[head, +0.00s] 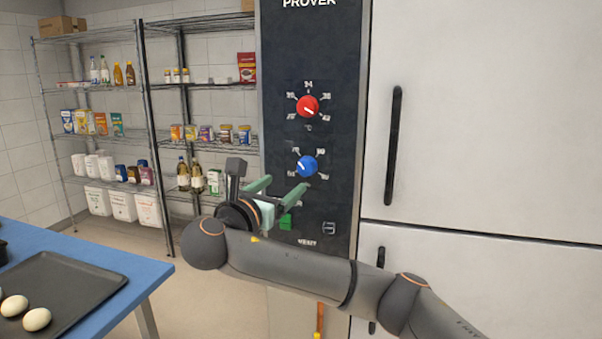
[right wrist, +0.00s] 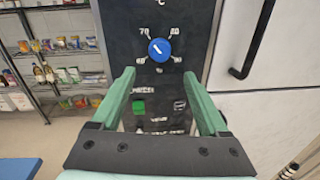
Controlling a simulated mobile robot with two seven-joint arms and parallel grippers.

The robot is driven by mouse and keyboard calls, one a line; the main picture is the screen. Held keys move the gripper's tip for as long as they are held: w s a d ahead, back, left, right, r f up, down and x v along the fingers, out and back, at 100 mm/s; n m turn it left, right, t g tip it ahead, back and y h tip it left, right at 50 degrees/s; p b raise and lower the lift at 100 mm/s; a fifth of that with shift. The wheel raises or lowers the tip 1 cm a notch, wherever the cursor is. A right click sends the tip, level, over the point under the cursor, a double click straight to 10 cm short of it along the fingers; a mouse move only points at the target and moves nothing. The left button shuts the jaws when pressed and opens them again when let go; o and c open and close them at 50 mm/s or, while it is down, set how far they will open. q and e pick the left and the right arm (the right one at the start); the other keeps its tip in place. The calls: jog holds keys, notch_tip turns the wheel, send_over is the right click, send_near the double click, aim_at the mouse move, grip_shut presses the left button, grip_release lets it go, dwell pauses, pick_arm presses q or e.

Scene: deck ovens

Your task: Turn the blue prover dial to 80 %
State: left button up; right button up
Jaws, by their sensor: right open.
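The blue dial (head: 307,166) is on the dark prover panel (head: 330,215), below the red dial (head: 307,105). In the right wrist view the blue dial (right wrist: 159,49) has a white mark pointing to the upper left, toward the 70 label; 80 is at its upper right, with 60 and 90 lower. My right gripper (head: 280,187) is open and empty, with green fingers, in front of the panel and below the blue dial. In the right wrist view its fingers (right wrist: 160,88) are spread wide, and the dial shows beyond and between them, apart from both. My left gripper is not in view.
A green button (head: 286,222) and a dark switch (head: 329,228) sit low on the panel. White doors with black handles (head: 393,145) stand at right. A blue table (head: 150,272) with a tray (head: 75,285) is at left, before stocked wire shelves (head: 92,88).

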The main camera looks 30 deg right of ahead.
aim_at(304, 170)
jog(key=p+x, duration=0.1)
jog(key=x, duration=0.9)
jog(key=shift+d+f, duration=0.1)
jog(key=shift+d, duration=0.1)
grip_shut()
